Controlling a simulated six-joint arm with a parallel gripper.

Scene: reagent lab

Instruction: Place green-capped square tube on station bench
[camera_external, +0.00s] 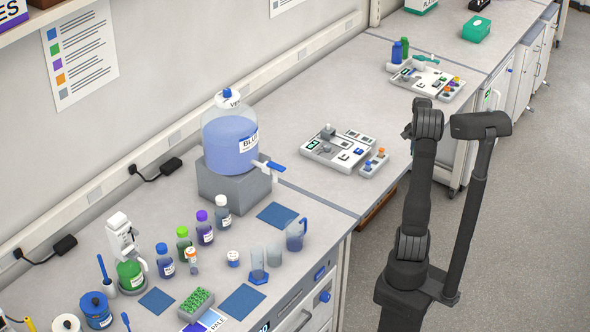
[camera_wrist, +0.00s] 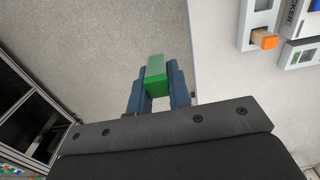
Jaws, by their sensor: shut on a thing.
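In the wrist view my gripper (camera_wrist: 154,88) is shut on the green-capped square tube, whose green cap (camera_wrist: 155,73) shows between the two blue-grey fingers. In the external view my arm stands at the right of the benches, and the tube is hidden behind the arm. The station bench may be the middle bench (camera_external: 290,95), but no label confirms which one it is.
A grey-and-white station tray (camera_external: 340,148) with small blocks sits on the middle bench; another tray (camera_external: 428,80) sits farther back. A blue-liquid carboy (camera_external: 230,140) and several bottles crowd the front bench. Bare bench surface lies behind the station tray.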

